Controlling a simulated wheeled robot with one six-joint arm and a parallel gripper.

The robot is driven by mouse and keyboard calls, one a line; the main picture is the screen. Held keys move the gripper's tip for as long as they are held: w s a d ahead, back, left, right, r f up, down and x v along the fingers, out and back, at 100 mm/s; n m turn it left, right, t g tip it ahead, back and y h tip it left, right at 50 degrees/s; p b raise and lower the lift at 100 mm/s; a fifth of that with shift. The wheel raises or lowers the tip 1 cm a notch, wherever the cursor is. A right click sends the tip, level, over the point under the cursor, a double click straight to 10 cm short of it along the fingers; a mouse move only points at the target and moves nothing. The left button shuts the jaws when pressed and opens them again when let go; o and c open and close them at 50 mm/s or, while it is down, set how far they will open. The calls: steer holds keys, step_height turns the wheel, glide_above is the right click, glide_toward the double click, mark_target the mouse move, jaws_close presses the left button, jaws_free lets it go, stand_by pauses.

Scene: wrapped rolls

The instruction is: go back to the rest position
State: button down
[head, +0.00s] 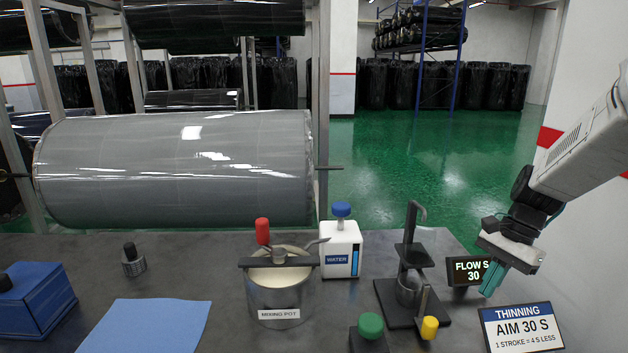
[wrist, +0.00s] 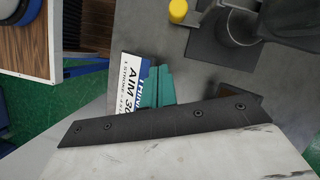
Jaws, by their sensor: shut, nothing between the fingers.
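My gripper (head: 493,279) hangs at the right side of the table in the head view, above and behind the thinning sign. Its teal fingers are shut together with nothing between them. In the wrist view the teal fingers (wrist: 158,87) overlap part of the sign. The arm comes in from the upper right of the head view, and the gripper touches no object that I can make out.
The thinning sign (head: 522,329) and flow display (head: 468,271) stand near my gripper. Left of them are a black stand (head: 411,257), a yellow knob (head: 429,328), a green knob (head: 370,326), a water container (head: 341,250) and the mixing pot (head: 277,298). A blue sheet (head: 146,326) lies front left.

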steer(key=s+a+r+n+t+h, duration=0.1)
steer(key=s+a+r+n, duration=0.2)
steer(key=s, duration=0.4)
steer(key=s+a+r+n+t+h, duration=0.1)
steer(key=s+a+r+n, duration=0.3)
steer(key=s, duration=0.3)
steer(key=s+a+r+n+t+h, duration=0.1)
steer(key=s+a+r+n+h, duration=0.1)
steer(key=s+n, duration=0.4)
steer(key=shift+s+a+r, duration=0.75)
steer(key=shift+s+a, duration=0.15)
steer(key=shift+a, duration=0.3)
